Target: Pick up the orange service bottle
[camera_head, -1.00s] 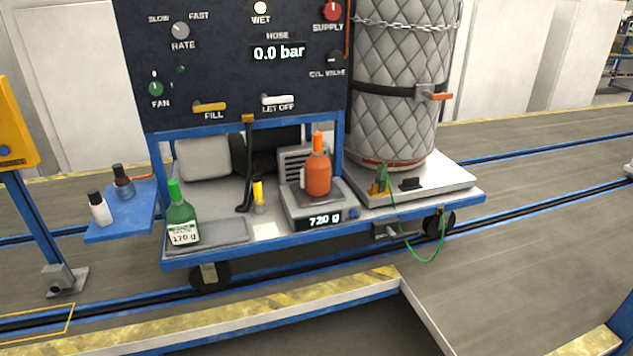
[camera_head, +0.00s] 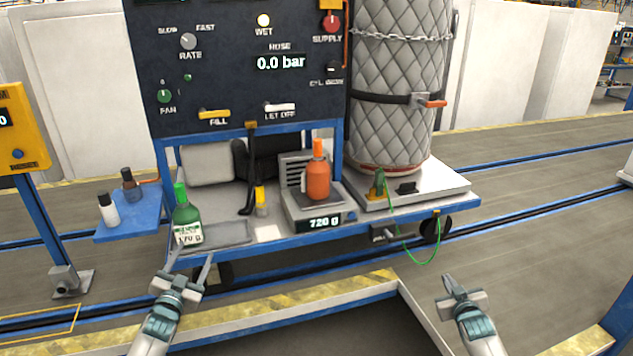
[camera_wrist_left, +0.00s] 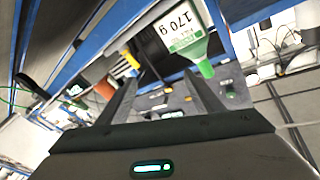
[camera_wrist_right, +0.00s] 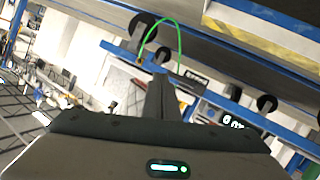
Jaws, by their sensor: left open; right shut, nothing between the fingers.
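The orange service bottle (camera_head: 318,178) stands upright on a small scale (camera_head: 311,207) that reads 720 g, on the cart's shelf. It has an orange nozzle top. An orange shape (camera_wrist_left: 104,88) at the left of the left wrist view is probably the same bottle. My left gripper (camera_head: 193,264) is open and empty, in front of the shelf's left end, below the green bottle (camera_head: 187,221) and well left of the orange bottle. My right gripper (camera_head: 449,284) is shut and empty, in front of the cart to the lower right of the orange bottle.
The green bottle, labelled 170 g, stands at the shelf's left. A yellow-capped item (camera_head: 260,203) stands left of the scale. A quilted cylinder (camera_head: 391,95) stands right on a white platform (camera_head: 440,190), with a green cable hanging down. A blue side tray (camera_head: 128,222) holds two small bottles.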

